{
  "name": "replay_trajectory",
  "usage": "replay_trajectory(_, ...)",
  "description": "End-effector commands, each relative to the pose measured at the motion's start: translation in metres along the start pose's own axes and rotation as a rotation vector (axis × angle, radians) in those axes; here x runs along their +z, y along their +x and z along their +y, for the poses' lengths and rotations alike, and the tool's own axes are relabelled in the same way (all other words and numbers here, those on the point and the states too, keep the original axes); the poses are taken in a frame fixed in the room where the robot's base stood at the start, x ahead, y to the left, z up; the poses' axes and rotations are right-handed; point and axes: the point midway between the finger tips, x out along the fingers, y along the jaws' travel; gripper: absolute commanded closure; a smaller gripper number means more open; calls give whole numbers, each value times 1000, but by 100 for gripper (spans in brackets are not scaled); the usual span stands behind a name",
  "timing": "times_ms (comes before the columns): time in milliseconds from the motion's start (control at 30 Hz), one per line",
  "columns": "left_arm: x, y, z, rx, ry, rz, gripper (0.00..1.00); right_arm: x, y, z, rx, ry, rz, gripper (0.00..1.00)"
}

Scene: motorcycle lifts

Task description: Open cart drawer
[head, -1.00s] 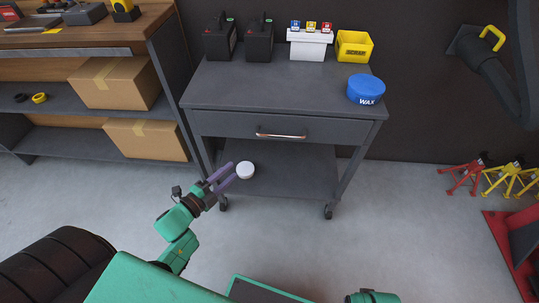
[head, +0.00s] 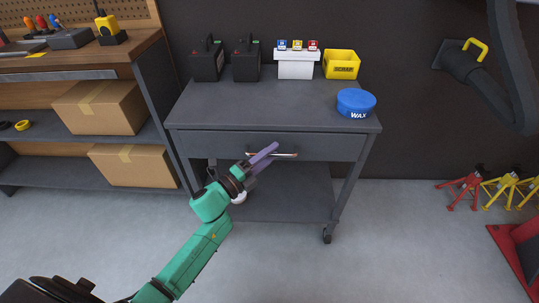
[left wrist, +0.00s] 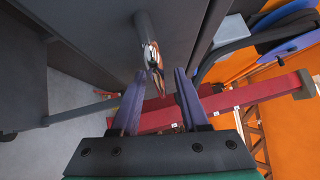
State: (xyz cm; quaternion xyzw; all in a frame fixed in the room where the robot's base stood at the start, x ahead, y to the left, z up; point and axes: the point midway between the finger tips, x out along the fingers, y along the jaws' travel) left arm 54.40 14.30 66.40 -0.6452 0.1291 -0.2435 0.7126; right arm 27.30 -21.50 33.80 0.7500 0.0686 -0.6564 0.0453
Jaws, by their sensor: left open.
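The grey cart (head: 345,180) stands ahead with its drawer (head: 330,147) shut flush under the top. The drawer's metal bar handle (head: 288,155) is at the middle of the drawer front, its left part hidden behind my fingers in the head view. My left gripper (head: 266,158) is open, with its purple fingers at the handle. In the left wrist view, the handle (left wrist: 150,52) juts from the grey drawer front (left wrist: 95,30) and lies just ahead of the gap between the fingertips of the gripper (left wrist: 158,78). I cannot tell whether they touch. My right gripper is out of view.
On the cart top are two black batteries (head: 246,62), a white rack (head: 297,64), a yellow bin (head: 341,64) and a blue wax tin (head: 356,103). A workbench shelf with boxes (head: 100,107) stands left.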

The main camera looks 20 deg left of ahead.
Motion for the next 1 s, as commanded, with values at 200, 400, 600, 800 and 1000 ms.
replay_trajectory(200,0,0,0,1,-1,0,71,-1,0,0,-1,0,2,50)
replay_trajectory(400,0,0,0,1,-1,0,100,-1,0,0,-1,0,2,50)
replay_trajectory(600,0,-1,0,1,-2,-1,100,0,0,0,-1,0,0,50)
replay_trajectory(800,0,-1,1,1,-2,-1,100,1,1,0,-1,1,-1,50)
replay_trajectory(1000,0,-1,1,1,-2,-1,100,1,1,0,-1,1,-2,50)
